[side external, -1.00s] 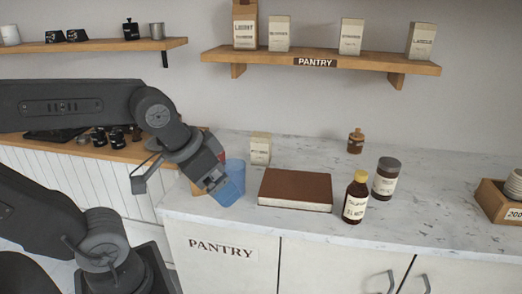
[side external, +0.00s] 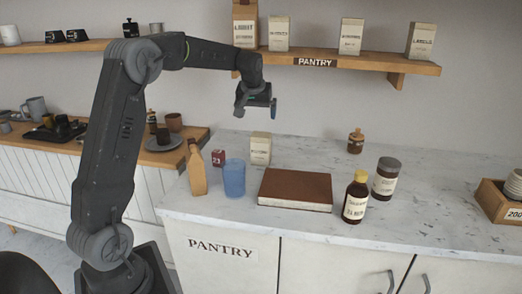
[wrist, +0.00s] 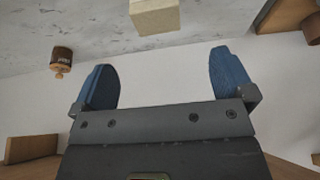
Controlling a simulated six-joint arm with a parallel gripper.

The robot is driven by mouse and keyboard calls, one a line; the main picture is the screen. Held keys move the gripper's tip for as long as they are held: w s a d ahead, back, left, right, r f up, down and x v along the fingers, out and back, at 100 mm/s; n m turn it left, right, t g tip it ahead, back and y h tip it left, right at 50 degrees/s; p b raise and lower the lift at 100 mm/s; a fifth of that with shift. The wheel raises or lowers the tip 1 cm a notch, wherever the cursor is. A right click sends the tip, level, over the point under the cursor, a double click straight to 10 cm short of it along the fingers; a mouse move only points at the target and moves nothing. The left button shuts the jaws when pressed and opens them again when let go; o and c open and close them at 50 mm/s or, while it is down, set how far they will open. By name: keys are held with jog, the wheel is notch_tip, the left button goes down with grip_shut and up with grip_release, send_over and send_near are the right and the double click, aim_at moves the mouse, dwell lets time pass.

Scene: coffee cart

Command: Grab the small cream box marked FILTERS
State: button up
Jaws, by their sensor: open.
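A small cream box (side external: 260,148) stands upright on the marble counter, behind the brown book. Its label is too small to read for certain. In the wrist view a cream box (wrist: 155,14) shows at the top edge, partly cut off, beyond the fingers. My gripper (side external: 271,108) is above the counter box and apart from it. In the wrist view my gripper (wrist: 163,80) has its two blue fingers wide apart with nothing between them. Other cream boxes stand on the pantry shelf: one at left (side external: 279,33), one in the middle (side external: 351,37) and one at right (side external: 421,41).
A blue cup (side external: 234,178), a tan bottle (side external: 196,173) and a small red box (side external: 218,158) stand left of the counter box. The book (side external: 295,187) lies in front. A dark syrup bottle (side external: 355,197), jar (side external: 385,179) and small brown bottle (side external: 355,141) are at right.

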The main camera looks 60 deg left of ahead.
aim_at(261, 135)
jog(key=x, duration=0.8)
jog(key=shift+w+f, duration=0.1)
jog(key=shift+f, duration=0.15)
jog(key=shift+x, duration=2.7)
jog(key=shift+w+d, duration=0.1)
jog(key=shift+d, duration=0.05)
jog(key=shift+c, duration=0.3)
jog(key=c, duration=1)
jog(key=shift+r, duration=0.15)
